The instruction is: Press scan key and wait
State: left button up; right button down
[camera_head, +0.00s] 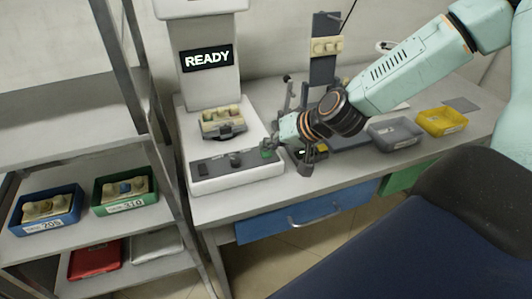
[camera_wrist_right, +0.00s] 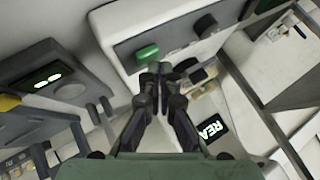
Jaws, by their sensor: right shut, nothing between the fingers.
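The scanner (camera_head: 236,178) is a white machine on the bench, with a dark control strip on its front. Its screen (camera_head: 207,60) reads READY. A green key (camera_head: 266,153) sits at the right end of the strip; it also shows in the right wrist view (camera_wrist_right: 147,53). A case with beige pieces (camera_head: 222,122) lies on the scanner's bed. My right gripper (camera_head: 268,145) is shut and empty, its tips close to the green key. In the right wrist view the fingertips (camera_wrist_right: 160,68) are just beside the key; I cannot tell whether they touch it. My left gripper is out of view.
A metal rack at left holds a blue bin (camera_head: 47,208) marked 208 and a green bin (camera_head: 125,190) marked 310. Grey (camera_head: 395,134) and yellow (camera_head: 441,121) trays stand at the bench's right. A dark stand (camera_head: 324,60) rises behind my right arm.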

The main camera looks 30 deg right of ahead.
aim_at(269, 154)
jog(key=shift+f+b, duration=0.5)
dwell(0.6)
jog(key=shift+r, duration=0.1)
jog(key=shift+r+p, duration=0.85)
jog(key=shift+p, duration=0.1)
notch_tip(269, 154, up, 5)
jog(key=p, duration=0.5)
dwell(0.5)
